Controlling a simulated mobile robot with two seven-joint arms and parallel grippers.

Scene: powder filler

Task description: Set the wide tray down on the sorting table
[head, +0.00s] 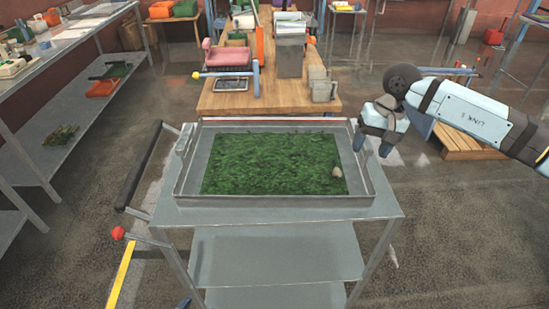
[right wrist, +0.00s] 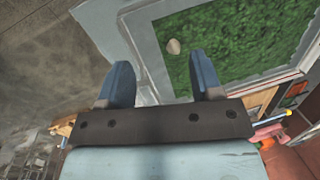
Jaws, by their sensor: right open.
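The wide tray (head: 275,201) is a shallow grey metal tray with raised end handles, holding green leafy material and one small pale lump (head: 336,172). It sits level on the top of a grey shelved cart (head: 212,214). My right gripper (head: 373,145) is open and empty beside the tray's right end, near its far right corner. In the right wrist view the fingers (right wrist: 160,62) are apart, with the tray's rim (right wrist: 150,50) between and beyond them; I cannot tell whether they touch it. My left gripper is out of view. Which table is the sorting table is not marked.
A wooden table (head: 266,104) stands just beyond the cart, carrying a pink-topped device (head: 227,58), a grey machine (head: 290,52) and a grey pitcher (head: 323,90). A long grey shelved bench (head: 60,60) runs along the left. A wooden pallet (head: 462,146) lies at right. Floor on both sides is mostly clear.

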